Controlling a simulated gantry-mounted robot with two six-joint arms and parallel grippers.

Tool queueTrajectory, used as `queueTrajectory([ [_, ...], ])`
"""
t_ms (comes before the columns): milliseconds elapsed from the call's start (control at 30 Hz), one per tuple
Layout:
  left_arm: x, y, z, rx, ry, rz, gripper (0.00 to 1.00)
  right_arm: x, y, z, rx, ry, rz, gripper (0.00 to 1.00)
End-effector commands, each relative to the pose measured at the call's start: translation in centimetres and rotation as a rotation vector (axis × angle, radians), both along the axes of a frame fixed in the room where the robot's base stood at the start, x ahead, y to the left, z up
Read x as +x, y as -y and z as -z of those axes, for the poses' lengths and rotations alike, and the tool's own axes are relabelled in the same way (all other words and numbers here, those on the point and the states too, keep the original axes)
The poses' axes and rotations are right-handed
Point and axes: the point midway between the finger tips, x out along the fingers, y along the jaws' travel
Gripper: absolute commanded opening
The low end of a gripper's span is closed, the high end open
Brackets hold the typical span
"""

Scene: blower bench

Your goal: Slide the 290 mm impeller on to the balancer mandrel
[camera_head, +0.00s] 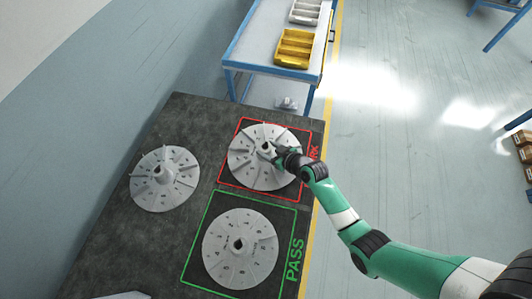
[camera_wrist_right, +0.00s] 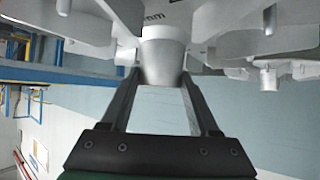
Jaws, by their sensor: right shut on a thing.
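Three grey bladed impellers show in the head view. One impeller (camera_head: 242,160) is over the red-outlined area, and my right gripper (camera_head: 272,151) is at its hub. In the right wrist view the two fingers of my right gripper (camera_wrist_right: 163,85) close on the round hub (camera_wrist_right: 164,58) of this impeller. Part of a marking ending in "mm" shows above the hub; its number cannot be read. A second impeller (camera_head: 182,184) lies at the left, and a third (camera_head: 222,265) lies in the green PASS area. I cannot make out the balancer mandrel. My left gripper is out of view.
The dark bench top (camera_head: 208,118) has bare room between the left impeller and the outlined areas. A blue-framed table (camera_head: 258,62) with a yellow bin (camera_head: 295,48) and a pale bin (camera_head: 306,11) stands behind. A pale corner (camera_head: 122,296) shows at the bottom edge.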

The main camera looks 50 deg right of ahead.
Motion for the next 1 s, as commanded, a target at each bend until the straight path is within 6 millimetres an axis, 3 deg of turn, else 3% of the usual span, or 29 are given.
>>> queueTrajectory([
  [33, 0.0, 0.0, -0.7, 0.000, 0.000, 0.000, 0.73, 0.1, 0.0, -0.9, -0.001, 0.006, 0.001, 0.04],
  [800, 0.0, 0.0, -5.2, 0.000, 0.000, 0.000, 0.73, 0.1, 0.0, -5.8, -0.001, 0.005, 0.001, 0.04],
  [1000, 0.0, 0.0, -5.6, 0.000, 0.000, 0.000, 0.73, 0.1, 0.0, -6.2, -0.001, 0.005, 0.001, 0.04],
])
